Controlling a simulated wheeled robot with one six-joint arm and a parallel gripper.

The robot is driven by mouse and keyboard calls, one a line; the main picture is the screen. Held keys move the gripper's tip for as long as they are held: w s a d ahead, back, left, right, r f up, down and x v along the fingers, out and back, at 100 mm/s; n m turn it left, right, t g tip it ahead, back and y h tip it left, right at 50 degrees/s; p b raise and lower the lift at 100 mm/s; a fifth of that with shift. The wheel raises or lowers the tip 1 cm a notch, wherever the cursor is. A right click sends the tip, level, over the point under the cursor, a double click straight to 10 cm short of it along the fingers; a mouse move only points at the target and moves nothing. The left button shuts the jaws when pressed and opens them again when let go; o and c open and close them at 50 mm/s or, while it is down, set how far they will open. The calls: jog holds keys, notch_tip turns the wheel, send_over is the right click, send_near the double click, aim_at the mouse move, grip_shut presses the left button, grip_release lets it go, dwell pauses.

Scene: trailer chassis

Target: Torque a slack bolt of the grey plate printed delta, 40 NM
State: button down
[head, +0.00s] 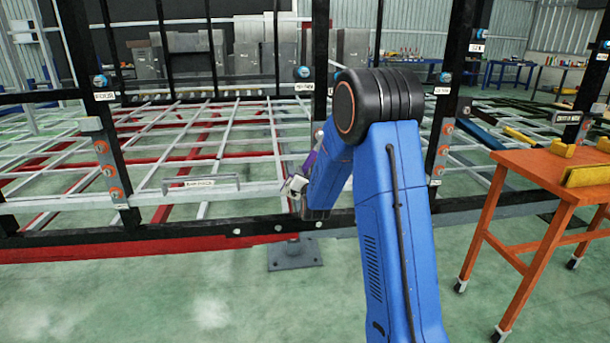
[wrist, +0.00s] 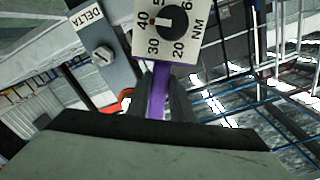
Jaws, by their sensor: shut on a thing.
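The grey plate printed DELTA (wrist: 120,75) is at the upper left of the wrist view. A grey bolt head (wrist: 103,55) sits on it below the print. An orange-red ring (wrist: 127,95) shows lower on the plate, partly hidden by my gripper. My gripper (wrist: 160,92) is shut on the purple handle of a torque tool (wrist: 158,78). The tool's white dial face (wrist: 192,42) carries a black knob, NM and numbers including 20, 30 and 40. A red dot is near 40.
Other grey plates with orange-ringed bolts stand on the black frame, at left (head: 107,160) and right (head: 440,150). An orange cart (head: 540,172) with yellow items is at right. Black rails and white bars surround my arm. Green floor at the front is clear.

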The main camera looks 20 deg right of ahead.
jog(key=shift+a+r, duration=0.2)
jog(key=shift+d+f, duration=0.2)
jog(key=shift+d, duration=0.15)
dwell(0.4)
jog(key=shift+s, duration=0.2)
jog(key=shift+v, duration=2.9)
